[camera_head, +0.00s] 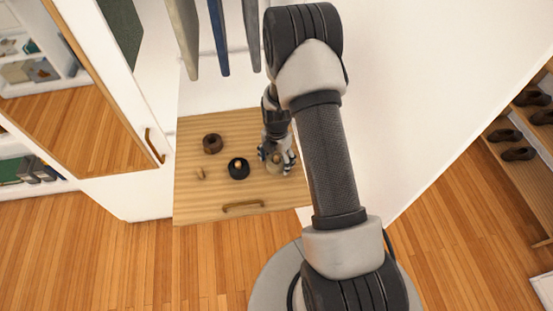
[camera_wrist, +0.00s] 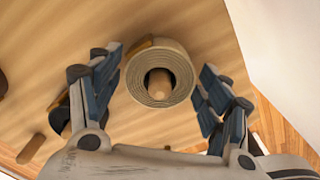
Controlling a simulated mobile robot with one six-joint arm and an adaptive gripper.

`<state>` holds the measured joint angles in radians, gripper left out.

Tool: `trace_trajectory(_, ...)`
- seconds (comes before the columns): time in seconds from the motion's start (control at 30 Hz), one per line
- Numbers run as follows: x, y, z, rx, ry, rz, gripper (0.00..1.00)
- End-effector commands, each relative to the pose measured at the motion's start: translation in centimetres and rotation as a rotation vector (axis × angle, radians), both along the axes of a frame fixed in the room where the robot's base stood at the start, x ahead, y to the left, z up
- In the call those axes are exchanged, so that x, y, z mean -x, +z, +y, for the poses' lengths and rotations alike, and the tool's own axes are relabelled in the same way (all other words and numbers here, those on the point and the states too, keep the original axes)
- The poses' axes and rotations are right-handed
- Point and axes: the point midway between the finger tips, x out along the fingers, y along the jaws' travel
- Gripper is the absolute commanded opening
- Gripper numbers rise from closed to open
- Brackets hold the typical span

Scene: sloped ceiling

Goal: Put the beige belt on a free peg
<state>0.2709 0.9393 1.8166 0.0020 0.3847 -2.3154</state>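The beige belt (camera_wrist: 136,84) is a rolled coil between my fingers in the wrist view. A wooden peg (camera_wrist: 160,84) shows inside its hole, so the coil is around or just over that peg; its height above the board is unclear. In the head view the belt (camera_head: 274,168) is mostly hidden by my gripper (camera_head: 277,160). My gripper, also in the wrist view (camera_wrist: 158,80), is open, with a finger on each side of the coil and a small gap at the left.
A brown coil (camera_head: 212,144) and a black coil (camera_head: 238,168) around a peg sit left of my gripper. Hanging garments (camera_head: 218,40) are above; a white wall stands right.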

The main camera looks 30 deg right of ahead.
Motion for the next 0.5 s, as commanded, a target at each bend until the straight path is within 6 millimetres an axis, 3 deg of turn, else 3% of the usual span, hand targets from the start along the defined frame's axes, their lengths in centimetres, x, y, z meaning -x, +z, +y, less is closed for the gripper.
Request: trace_trajectory(0.5,-0.05,0.55,-0.02,0.000,0.000,-0.001,0.81)
